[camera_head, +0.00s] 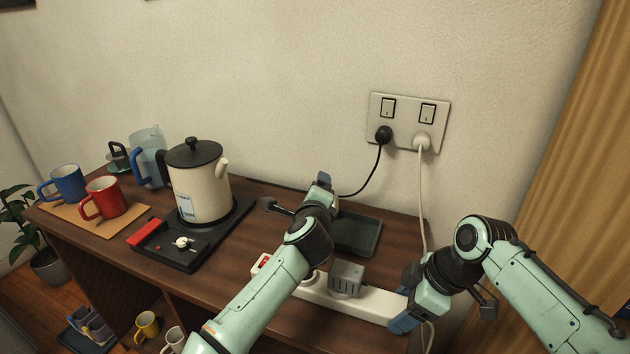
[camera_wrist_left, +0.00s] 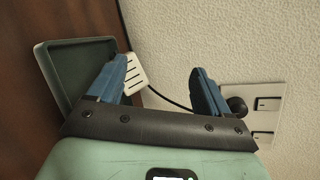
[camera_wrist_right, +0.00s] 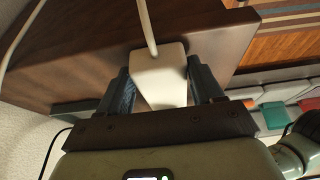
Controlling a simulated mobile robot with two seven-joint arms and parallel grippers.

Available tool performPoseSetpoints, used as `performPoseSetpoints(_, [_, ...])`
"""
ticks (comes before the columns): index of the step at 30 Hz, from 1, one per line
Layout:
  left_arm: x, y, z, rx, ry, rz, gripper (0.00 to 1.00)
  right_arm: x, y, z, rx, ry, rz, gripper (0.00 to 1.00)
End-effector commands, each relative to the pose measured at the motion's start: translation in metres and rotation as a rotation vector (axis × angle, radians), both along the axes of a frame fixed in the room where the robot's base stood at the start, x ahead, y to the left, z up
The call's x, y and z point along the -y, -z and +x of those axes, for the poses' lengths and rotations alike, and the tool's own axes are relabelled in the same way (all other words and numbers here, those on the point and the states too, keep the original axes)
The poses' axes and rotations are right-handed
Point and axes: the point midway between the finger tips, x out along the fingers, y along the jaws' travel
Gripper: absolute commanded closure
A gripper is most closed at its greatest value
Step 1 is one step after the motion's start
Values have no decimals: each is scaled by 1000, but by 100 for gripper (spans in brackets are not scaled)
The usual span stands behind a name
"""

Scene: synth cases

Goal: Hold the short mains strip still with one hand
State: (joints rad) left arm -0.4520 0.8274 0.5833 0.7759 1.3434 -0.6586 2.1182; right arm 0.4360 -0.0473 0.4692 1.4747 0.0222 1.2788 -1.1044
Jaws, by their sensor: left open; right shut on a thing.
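The short white mains strip (camera_head: 375,302) lies on the brown sideboard, with a red switch (camera_head: 263,261) at its left end. A grey plug block (camera_head: 346,278) sits on it. My left forearm hides part of the strip. My right gripper (camera_head: 408,302) is shut on the strip's right end. The right wrist view shows that white end (camera_wrist_right: 160,72) between the fingers, with its cord running away. My left gripper (camera_head: 299,195) is open above the sideboard, behind the strip and near the wall. In the left wrist view a white slotted piece (camera_wrist_left: 134,72) shows beside one finger.
A dark green tray (camera_head: 360,236) lies behind the strip. The wall socket plate (camera_head: 408,117) holds a black plug (camera_head: 383,134) and a white plug (camera_head: 422,141), both with hanging cords. A kettle (camera_head: 203,182) on a black base and red (camera_head: 104,198) and blue (camera_head: 68,183) mugs stand left.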

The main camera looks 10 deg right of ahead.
Motion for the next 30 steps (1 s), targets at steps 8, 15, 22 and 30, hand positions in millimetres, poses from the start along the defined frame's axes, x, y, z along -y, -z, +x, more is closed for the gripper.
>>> performPoseSetpoints(8, [2, -39, 0, 3, 0, -6, 21, 0, 1, 0, -2, 1, 0, 76])
performPoseSetpoints(15, [1, -51, 0, 1, 0, -2, 21, 0, 1, 0, -2, 1, 0, 76])
performPoseSetpoints(22, [0, -52, 0, 0, 0, 1, 21, 0, 1, 0, -2, 1, 0, 76])
performPoseSetpoints(30, [0, -52, 0, 0, 0, 1, 21, 0, 1, 0, -2, 1, 0, 76])
